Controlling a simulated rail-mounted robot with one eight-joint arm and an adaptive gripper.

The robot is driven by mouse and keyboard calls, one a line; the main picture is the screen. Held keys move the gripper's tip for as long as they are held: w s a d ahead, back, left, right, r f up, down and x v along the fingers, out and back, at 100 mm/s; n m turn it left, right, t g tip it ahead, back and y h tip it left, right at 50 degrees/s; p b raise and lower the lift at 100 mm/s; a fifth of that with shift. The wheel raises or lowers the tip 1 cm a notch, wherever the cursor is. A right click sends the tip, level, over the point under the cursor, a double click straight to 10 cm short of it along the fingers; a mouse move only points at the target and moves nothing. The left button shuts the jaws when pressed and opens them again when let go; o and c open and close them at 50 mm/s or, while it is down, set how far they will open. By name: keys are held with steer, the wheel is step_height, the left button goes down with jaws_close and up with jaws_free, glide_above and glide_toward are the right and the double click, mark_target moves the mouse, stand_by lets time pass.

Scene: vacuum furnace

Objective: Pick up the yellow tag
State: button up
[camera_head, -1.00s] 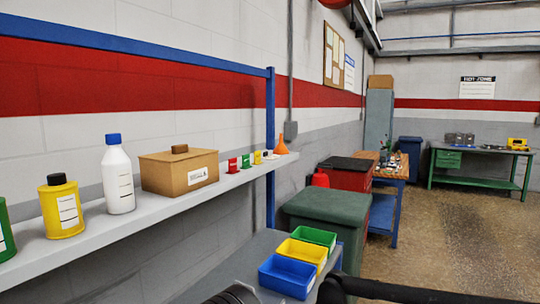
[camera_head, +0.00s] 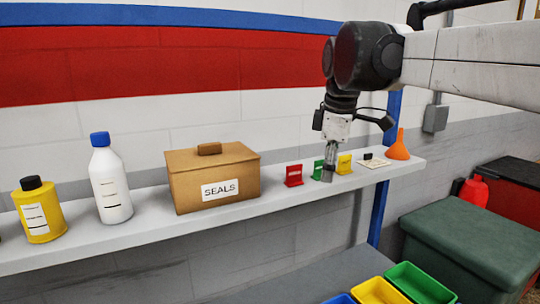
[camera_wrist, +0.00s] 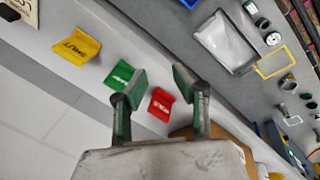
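The yellow tag (camera_head: 344,164) stands on the white shelf, right of the green tag (camera_head: 317,170) and the red tag (camera_head: 293,175). In the wrist view the yellow tag (camera_wrist: 76,46) lies at upper left, outside my fingers. There the green tag (camera_wrist: 113,78) is partly hidden behind the left finger, and the red tag (camera_wrist: 161,104) shows between the fingers. My gripper (camera_head: 328,175) points down at the shelf front by the green tag, left of the yellow one. In the wrist view my gripper (camera_wrist: 159,82) is open and empty.
The shelf (camera_head: 150,221) also holds a brown SEALS box (camera_head: 214,180), a white bottle (camera_head: 110,180), a yellow bottle (camera_head: 40,212) and an orange funnel (camera_head: 398,147). A white tag with a black piece (camera_head: 373,160) stands right of the yellow tag. Coloured bins (camera_head: 420,284) sit below.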

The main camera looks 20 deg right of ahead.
mark_target(345, 157)
steer(key=w+d+r+n+g+p, duration=0.3)
steer(key=w+d+r+n+p, duration=0.1)
steer(key=w+d+r+n, duration=0.55)
steer(key=shift+m, duration=0.55)
step_height(345, 157, down, 7)
steer(key=shift+w+f+p, duration=0.15)
steer(key=shift+p, duration=0.15)
steer(key=f, duration=0.2)
steer(key=f+p, duration=0.1)
steer(key=f, duration=0.1)
steer(key=shift+s+d, duration=0.15)
steer(key=shift+s, duration=0.2)
steer(key=shift+f, duration=0.65)
jaws_close()
